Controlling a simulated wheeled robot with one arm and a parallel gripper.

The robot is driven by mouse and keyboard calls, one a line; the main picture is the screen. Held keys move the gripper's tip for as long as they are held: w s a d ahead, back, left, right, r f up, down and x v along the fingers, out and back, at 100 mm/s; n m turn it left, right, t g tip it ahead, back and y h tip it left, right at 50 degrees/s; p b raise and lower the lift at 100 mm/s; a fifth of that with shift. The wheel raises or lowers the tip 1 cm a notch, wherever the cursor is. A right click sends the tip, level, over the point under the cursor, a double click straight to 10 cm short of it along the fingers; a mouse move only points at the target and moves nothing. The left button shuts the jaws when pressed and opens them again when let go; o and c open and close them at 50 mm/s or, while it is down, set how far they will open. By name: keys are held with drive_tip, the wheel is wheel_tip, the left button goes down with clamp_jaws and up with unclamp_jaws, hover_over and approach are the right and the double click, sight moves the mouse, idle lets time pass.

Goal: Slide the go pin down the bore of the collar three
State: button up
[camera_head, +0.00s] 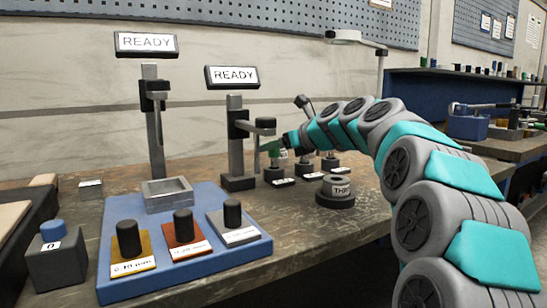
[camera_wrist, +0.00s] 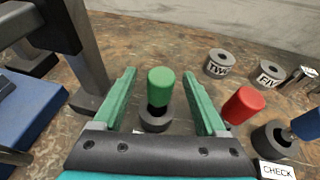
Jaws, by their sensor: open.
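The green-topped pin (camera_wrist: 160,86), which I take for the go pin, stands upright in a dark round holder (camera_wrist: 156,121). My gripper (camera_wrist: 160,88) is open, with one green finger on each side of the green top and a visible gap on both sides. In the head view my gripper (camera_head: 272,148) reaches over the row of pin stands, and the pin is largely hidden there. The collar three (camera_head: 340,189), a grey ring marked "THR", sits on a dark round base (camera_head: 335,201) nearer the front. It is not in the wrist view.
A red-topped pin (camera_wrist: 243,105) and a blue-topped pin (camera_wrist: 306,125) stand right of the green one. Collars marked TWO (camera_wrist: 219,63) and FIV (camera_wrist: 268,75) lie behind. A post with a READY sign (camera_head: 232,77) stands close left. A blue tray (camera_head: 185,262) holds several dark-knobbed blocks.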

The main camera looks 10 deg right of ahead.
drive_tip(key=x, duration=0.4)
drive_tip(key=shift+d, duration=0.1)
drive_tip(key=shift+s, duration=0.1)
clamp_jaws()
idle(0.3)
